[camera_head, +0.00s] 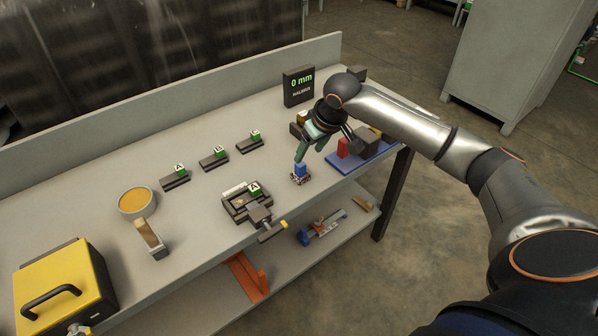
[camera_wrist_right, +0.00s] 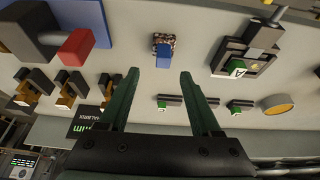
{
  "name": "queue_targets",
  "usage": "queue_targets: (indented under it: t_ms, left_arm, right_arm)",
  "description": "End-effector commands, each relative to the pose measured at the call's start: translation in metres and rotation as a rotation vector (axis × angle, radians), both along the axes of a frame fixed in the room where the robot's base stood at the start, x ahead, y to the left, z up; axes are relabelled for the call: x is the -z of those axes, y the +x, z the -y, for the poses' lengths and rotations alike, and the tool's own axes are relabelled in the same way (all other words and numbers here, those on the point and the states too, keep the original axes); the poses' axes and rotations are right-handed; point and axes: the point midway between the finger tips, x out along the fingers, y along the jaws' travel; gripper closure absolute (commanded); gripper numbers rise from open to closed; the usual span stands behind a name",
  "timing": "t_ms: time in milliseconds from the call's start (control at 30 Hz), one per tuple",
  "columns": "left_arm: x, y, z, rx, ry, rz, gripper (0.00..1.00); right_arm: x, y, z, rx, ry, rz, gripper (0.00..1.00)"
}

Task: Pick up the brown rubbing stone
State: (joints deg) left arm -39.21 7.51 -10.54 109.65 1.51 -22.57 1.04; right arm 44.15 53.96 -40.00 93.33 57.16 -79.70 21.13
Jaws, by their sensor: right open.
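The brown rubbing stone (camera_head: 300,179) appears to be the small speckled brown block with a blue top, standing on the grey workbench (camera_head: 205,215). In the right wrist view the stone (camera_wrist_right: 163,38) shows beyond the fingertips, roughly centred between them. My right gripper (camera_head: 324,146) reaches over the bench with its green fingers apart and empty. One finger appears close to the blue top in the head view, but I cannot tell the exact gap. In the wrist view the open fingers (camera_wrist_right: 157,76) are clear of the stone. My left gripper is not in view.
A small vise (camera_head: 246,204) marked A stands left of the stone. A blue tray (camera_head: 345,158) with a red block (camera_head: 343,147) lies to its right. A display (camera_head: 298,86) reading 0 mm stands behind. Several lettered holders and a round yellow dish (camera_head: 136,201) are further left.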

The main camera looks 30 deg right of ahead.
Motion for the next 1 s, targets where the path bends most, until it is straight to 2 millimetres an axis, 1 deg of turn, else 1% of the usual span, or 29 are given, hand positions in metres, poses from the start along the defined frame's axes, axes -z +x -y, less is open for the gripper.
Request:
queue_targets:
  t_ms: [33,100,267,467,600,700,900,1000]
  left_arm:
    - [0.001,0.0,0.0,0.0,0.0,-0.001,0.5]
    - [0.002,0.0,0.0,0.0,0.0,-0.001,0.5]
    - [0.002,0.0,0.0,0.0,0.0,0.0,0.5]
    - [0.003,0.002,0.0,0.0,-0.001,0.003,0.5]
    - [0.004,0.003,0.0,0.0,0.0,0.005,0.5]
    - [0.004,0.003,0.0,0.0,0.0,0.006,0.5]
    - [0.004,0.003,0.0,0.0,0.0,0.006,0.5]
    - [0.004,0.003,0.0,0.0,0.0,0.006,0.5]
  right_arm:
    - [0.009,0.003,-0.001,0.0,0.002,-0.002,0.35]
    - [0.016,0.006,-0.001,0.0,0.002,-0.001,0.35]
    - [0.025,0.011,-0.002,0.0,0.0,0.001,0.35]
    - [0.051,0.022,-0.008,-0.002,0.001,0.0,0.35]
    - [0.067,0.028,-0.008,-0.001,0.0,0.001,0.35]
    - [0.07,0.03,-0.008,-0.001,0.0,0.002,0.35]
    - [0.07,0.03,-0.008,-0.001,0.0,0.002,0.35]
    - [0.07,0.03,-0.008,-0.001,0.0,0.002,0.46]
